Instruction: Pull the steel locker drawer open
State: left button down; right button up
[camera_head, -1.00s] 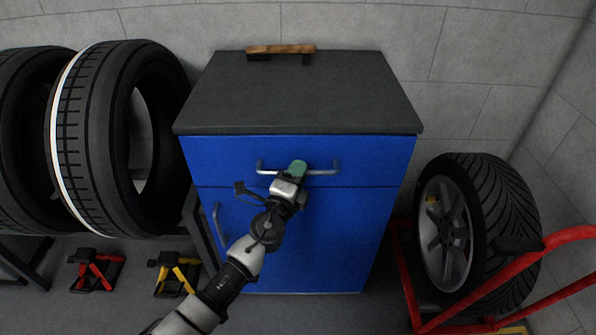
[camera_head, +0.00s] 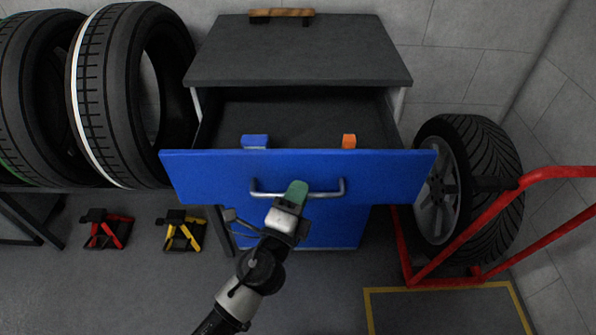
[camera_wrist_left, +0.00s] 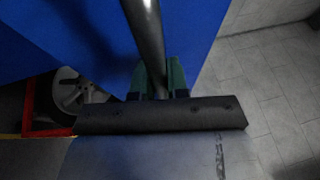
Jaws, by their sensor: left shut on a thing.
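The blue-fronted drawer (camera_head: 215,175) of the steel locker (camera_head: 300,62) stands well out from the cabinet, and its dark inside shows. A blue block (camera_head: 255,142) and an orange block (camera_head: 349,141) lie inside it, partly hidden by the front. My left gripper (camera_head: 296,192) is shut on the drawer's grey bar handle (camera_head: 325,194), near its middle. In the left wrist view the green fingertips (camera_wrist_left: 160,78) sit on both sides of the bar (camera_wrist_left: 146,35). My right gripper is not in view.
Tyres (camera_head: 110,95) stand on a rack at the left. A red stand (camera_head: 108,230) and a yellow one (camera_head: 181,231) are on the floor below. A red hand truck (camera_head: 470,232) with a wheel (camera_head: 470,185) stands close at the right. A wooden-handled brush (camera_head: 282,13) lies on the cabinet top.

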pick_arm(q)
jog(key=shift+s, duration=2.4)
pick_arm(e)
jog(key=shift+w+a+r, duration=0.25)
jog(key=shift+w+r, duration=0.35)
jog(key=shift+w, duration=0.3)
pick_arm(q)
jog(key=c, duration=1.1)
grip_release()
jog(key=shift+c, duration=0.2)
